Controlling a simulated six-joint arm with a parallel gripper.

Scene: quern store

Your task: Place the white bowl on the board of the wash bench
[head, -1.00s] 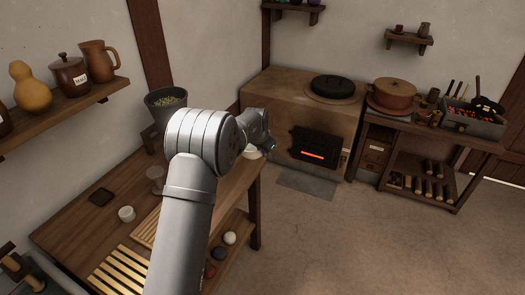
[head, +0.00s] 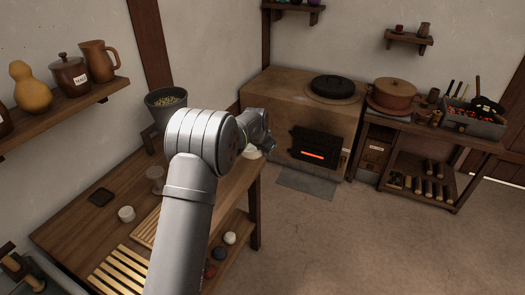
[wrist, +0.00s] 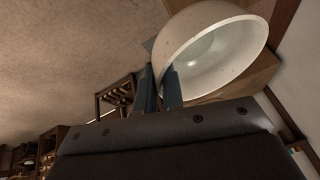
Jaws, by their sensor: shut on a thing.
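The white bowl (wrist: 190,35) fills the upper right of the wrist view, tilted in the picture with its hollow inside showing. My gripper (wrist: 159,82) is shut on the bowl's rim; its two fingers meet the near edge. In the head view only a small part of the bowl (head: 252,155) shows below my wrist, over or near the far right end of the wooden bench (head: 75,228). A ribbed pale board (head: 146,234) lies on this bench, partly hidden by my arm. I cannot tell whether the bowl touches the bench.
A stove (head: 285,115) stands beyond the bench's far end.

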